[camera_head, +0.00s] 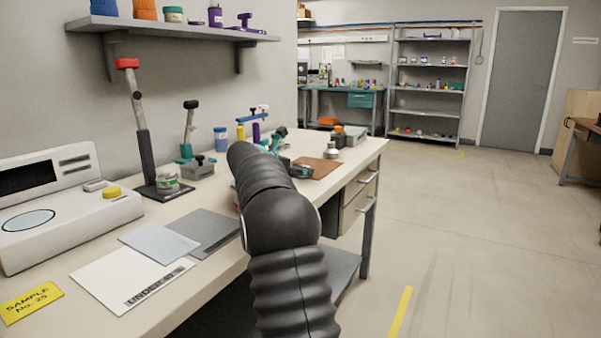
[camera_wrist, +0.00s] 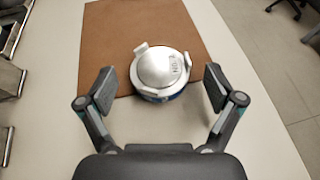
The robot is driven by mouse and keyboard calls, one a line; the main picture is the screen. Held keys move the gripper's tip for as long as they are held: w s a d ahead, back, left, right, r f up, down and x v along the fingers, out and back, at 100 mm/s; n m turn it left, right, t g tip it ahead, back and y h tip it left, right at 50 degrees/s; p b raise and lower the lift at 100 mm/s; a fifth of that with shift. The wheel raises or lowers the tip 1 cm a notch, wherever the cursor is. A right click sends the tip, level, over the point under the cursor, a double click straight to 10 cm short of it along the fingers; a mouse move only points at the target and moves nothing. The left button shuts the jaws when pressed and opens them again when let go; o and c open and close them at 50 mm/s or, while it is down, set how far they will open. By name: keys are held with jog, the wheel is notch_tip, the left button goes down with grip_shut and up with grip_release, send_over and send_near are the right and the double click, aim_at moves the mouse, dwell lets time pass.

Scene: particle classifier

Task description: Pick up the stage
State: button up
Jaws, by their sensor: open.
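The stage appears to be the round silver piece (camera_wrist: 160,68) with a domed top, small dark lettering, pale tabs at its rim and a blue lower edge. It sits at the near edge of a brown mat (camera_wrist: 110,40). It also shows small in the head view (camera_head: 331,152). My gripper (camera_wrist: 160,89) is open, with one finger on each side of the piece and clear gaps between. Neither finger appears to touch it. In the head view my arm hides part of the bench, and my gripper (camera_head: 296,170) shows beyond it.
The pale bench (camera_head: 352,163) is bare right of the mat. Metal parts (camera_wrist: 8,80) stand at the left edge of the wrist view. A grey-green box (camera_head: 354,135) lies behind the piece. A clamp stand (camera_head: 145,140), blue jar (camera_head: 221,139) and white instrument (camera_head: 60,205) stand further left.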

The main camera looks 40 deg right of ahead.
jog(key=shift+d, duration=0.2)
jog(key=shift+c, duration=0.3)
jog(key=c, duration=1.3)
jog(key=shift+r+p, duration=0.3)
jog(key=shift+r, duration=1.9)
jog(key=s+d+r, duration=0.2)
jog(key=s, duration=0.1)
jog(key=s+d+r, duration=0.2)
jog(key=s+d, duration=0.1)
jog(key=s+d+r+p, duration=0.1)
jog(key=s+d+r, duration=0.1)
jog(key=s, duration=0.1)
jog(key=shift+d+r, duration=0.15)
jog(key=shift+r, duration=0.15)
